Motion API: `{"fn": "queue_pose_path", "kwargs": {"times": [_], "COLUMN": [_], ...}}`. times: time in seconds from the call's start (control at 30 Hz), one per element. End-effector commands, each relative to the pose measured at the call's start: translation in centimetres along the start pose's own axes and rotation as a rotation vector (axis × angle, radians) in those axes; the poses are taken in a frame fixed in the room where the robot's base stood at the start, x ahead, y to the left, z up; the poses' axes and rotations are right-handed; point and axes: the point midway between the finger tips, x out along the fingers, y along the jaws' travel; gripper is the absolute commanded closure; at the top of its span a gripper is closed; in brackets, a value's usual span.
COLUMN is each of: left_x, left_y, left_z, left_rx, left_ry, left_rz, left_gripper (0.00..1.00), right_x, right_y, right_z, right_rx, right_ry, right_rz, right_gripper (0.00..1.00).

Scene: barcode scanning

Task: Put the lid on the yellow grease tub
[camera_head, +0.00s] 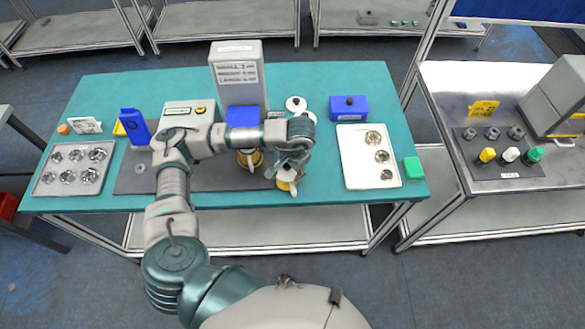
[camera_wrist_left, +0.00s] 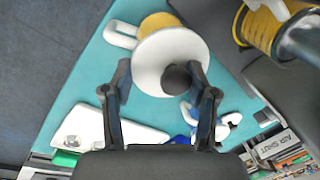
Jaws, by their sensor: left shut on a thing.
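A round white lid (camera_wrist_left: 150,62) with a dark knob lies between the fingers of my left gripper (camera_wrist_left: 161,80) in the left wrist view. The gripper is shut on the lid. The yellow grease tub (camera_wrist_left: 158,22), with a white handle, shows partly beyond the lid's edge; the lid hides much of it. In the head view my left gripper (camera_head: 291,160) is right over the tub (camera_head: 284,186) near the table's front edge. I cannot tell whether the lid touches the tub's rim. My right gripper is not in view.
Another yellow container (camera_head: 250,159) stands just left of the tub, partly behind my arm. A white tray (camera_head: 350,158) with metal parts lies to the right, with a green block (camera_head: 412,169) beyond. Blue boxes and a grey label box (camera_head: 236,72) stand behind.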

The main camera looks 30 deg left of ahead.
Motion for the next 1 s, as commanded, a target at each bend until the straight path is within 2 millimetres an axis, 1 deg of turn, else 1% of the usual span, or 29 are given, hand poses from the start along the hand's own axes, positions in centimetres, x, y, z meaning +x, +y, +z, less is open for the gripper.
{"fn": "queue_pose_path", "kwargs": {"times": [0.27,0.3,0.37,0.4,0.63,0.67,0.7,1.0], "left_x": [0.32,0.27,0.23,0.22,0.23,0.24,0.24,0.25], "left_y": [-0.26,-0.25,-0.24,-0.23,-0.27,-0.27,-0.28,-0.28], "left_z": [0.1,0.1,0.09,0.09,0.09,0.09,0.09,0.09], "left_rx": [0.0,0.0,0.0,0.0,0.0,0.0,0.0,0.0], "left_ry": [0.0,0.0,0.0,0.0,0.0,0.0,0.0,0.0], "left_rz": [0.0,0.0,0.0,0.0,0.0,0.0,0.0,0.0], "left_gripper": [0.8,0.37,0.22,0.13,0.13,0.1,0.0,0.0], "right_x": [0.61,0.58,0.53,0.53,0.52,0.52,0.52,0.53], "right_y": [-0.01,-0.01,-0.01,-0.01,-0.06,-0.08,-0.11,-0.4], "right_z": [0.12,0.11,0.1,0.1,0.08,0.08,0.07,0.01], "right_rx": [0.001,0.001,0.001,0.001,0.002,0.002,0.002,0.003], "right_ry": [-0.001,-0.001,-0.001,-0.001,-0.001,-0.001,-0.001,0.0], "right_rz": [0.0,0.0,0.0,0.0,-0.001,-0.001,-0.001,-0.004], "right_gripper": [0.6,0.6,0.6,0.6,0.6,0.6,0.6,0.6]}}
